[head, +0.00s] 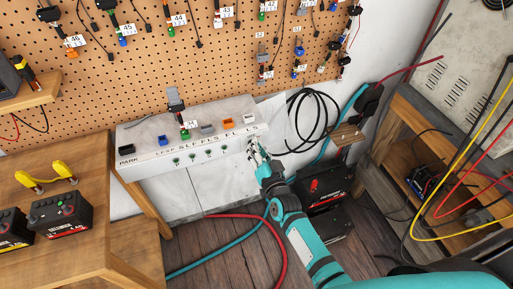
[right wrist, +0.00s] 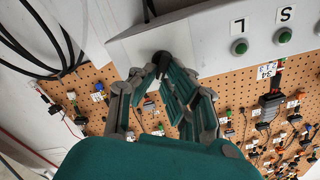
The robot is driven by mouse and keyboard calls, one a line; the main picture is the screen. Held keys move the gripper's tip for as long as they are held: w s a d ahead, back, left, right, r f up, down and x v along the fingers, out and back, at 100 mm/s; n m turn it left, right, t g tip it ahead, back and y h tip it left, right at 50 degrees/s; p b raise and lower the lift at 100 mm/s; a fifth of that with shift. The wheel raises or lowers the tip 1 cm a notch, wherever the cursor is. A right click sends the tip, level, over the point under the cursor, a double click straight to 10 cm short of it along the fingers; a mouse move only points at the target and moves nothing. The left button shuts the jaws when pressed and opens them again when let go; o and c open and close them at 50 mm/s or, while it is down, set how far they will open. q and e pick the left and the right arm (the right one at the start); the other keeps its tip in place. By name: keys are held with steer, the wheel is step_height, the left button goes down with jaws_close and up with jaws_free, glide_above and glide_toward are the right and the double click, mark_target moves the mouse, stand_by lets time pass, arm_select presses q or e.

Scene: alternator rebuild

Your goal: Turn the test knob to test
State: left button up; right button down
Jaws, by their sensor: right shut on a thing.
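The white test panel (head: 187,137) is a long box on the wall below the pegboard, with a row of small green buttons and printed labels on its front. The test knob (right wrist: 160,57) is a small dark round part on the panel's front face, partly hidden by my fingers. My right gripper (head: 256,148) is at the right end of the panel. In the right wrist view my right gripper (right wrist: 165,78) is shut on the knob with its fingertips. The knob's pointer and setting cannot be made out. My left gripper is not in view.
Coloured connectors sit on top of the panel. The pegboard (head: 130,75) above holds numbered connectors. A black cable coil (head: 313,118) hangs to the right, above a black battery (head: 325,190). A wooden bench (head: 75,245) with batteries stands at left. Red and teal hoses cross the floor.

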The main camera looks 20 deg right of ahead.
steer(key=m, duration=0.2)
steer(key=m+b, duration=0.1)
steer(key=m, duration=0.2)
steer(key=shift+d+f, duration=0.2)
stand_by(0.4)
steer(key=c, duration=1.4)
jaws_free()
steer(key=shift+s, duration=0.1)
steer(key=s, duration=1.1)
steer(key=shift+s+d, duration=0.2)
steer(key=shift+s, duration=0.2)
